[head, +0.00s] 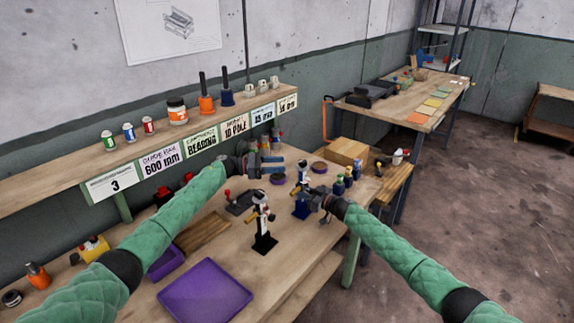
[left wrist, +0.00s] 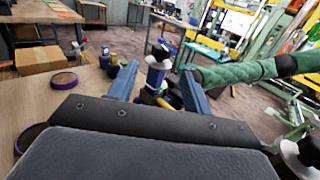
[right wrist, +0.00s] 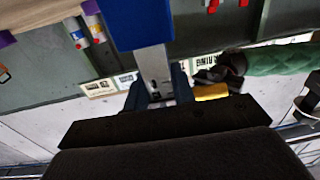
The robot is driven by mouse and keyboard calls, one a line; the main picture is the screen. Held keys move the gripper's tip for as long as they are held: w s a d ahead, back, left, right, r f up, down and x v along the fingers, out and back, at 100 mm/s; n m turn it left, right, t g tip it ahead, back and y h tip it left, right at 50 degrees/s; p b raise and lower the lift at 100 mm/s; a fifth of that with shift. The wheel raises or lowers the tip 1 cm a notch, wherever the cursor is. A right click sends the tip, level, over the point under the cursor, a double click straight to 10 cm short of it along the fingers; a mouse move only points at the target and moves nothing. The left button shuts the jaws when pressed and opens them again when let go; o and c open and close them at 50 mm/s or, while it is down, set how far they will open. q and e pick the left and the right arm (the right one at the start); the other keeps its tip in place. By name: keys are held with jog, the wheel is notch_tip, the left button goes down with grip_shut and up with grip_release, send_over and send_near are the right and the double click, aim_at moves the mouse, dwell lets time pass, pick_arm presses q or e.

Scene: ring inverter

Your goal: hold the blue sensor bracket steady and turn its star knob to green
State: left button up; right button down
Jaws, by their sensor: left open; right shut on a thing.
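The blue sensor bracket (head: 301,208) stands on the bench with a pale and dark upper part. My right gripper (head: 318,201) is shut on its post; the right wrist view shows the grey post (right wrist: 155,66) between the fingers and a blue block (right wrist: 140,22) beyond. My left gripper (head: 280,166) is open and empty, a little left of and above the bracket. In the left wrist view, the bracket (left wrist: 156,77) appears beyond and between the open fingers, topped by a dark knob (left wrist: 160,50). The knob's colour marking is too small to tell.
A similar black-based bracket (head: 264,242) stands nearer, with a dark one (head: 240,203) beside it. Small bottles (head: 340,186) and a cardboard box (head: 347,151) are right of the blue bracket. A purple tray (head: 205,295) lies in front. A labelled shelf (head: 80,182) runs behind.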

pick_arm(q)
jog(key=shift+a, duration=0.35)
pick_arm(e)
jog(key=c, duration=1.1)
grip_release()
